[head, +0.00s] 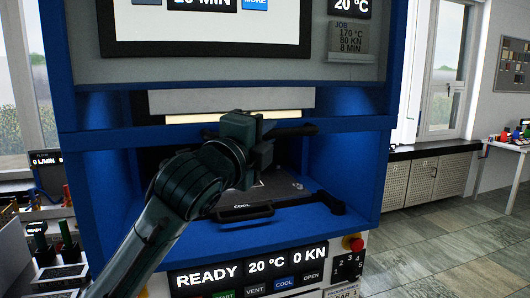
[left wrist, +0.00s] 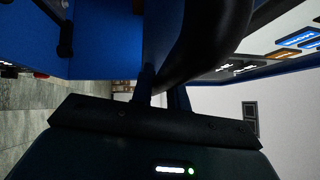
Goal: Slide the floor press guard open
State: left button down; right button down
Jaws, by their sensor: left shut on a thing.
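The floor press (head: 75,140) is a blue cabinet straight ahead with an open-looking bay in its front. A dark horizontal handle bar (head: 295,131), seemingly the guard's, crosses the top of the bay. My left gripper (head: 262,150) is at the middle of this bar and shut on it. In the left wrist view a thick black curved bar (left wrist: 205,45) runs up from between the fingers (left wrist: 160,98). A grey panel (head: 230,100) with a cream strip under it sits just above the bar. My arm hides part of the bay. My right gripper is not in view.
A bench with equipment (head: 45,240) is at the left. Open tiled floor (head: 440,230) lies to the right.

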pick_arm(q)
jog(key=shift+r, duration=0.2)
jog(key=c, duration=1.4)
grip_release()
jog(key=shift+o, duration=0.2)
jog(key=shift+f, duration=0.1)
jog(key=shift+s, duration=0.1)
jog(key=b+v, duration=0.3)
jog(key=v, duration=1)
